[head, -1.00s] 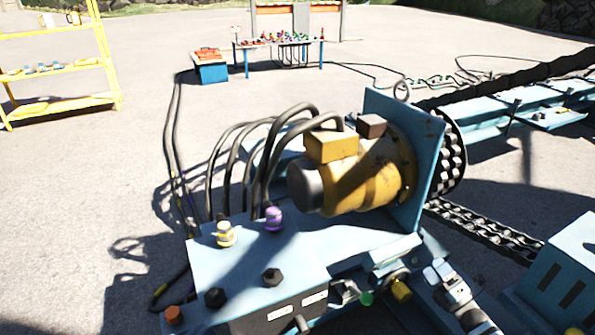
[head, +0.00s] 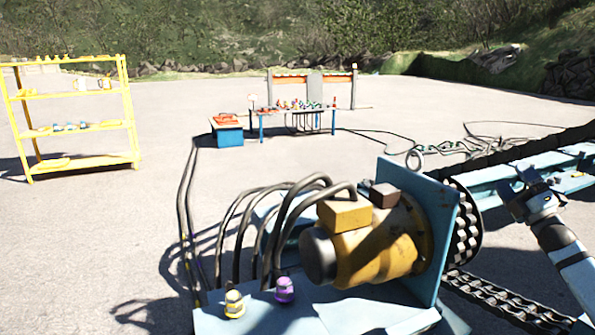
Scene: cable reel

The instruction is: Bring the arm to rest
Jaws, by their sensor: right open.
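My right gripper (head: 517,182) is at the right side of the head view, with its grey and white arm coming up from the lower right. Its dark jaws are open and empty, raised right of the motor's blue mounting plate (head: 452,240). It appears apart from the machine. My left gripper is not in view.
A yellow motor (head: 375,255) with black cables stands on a blue machine. A yellow plug (head: 234,304) and a purple plug (head: 284,290) sit in front. A chain (head: 505,300) runs lower right. A yellow shelf (head: 130,125) and blue table (head: 333,122) stand behind on open ground.

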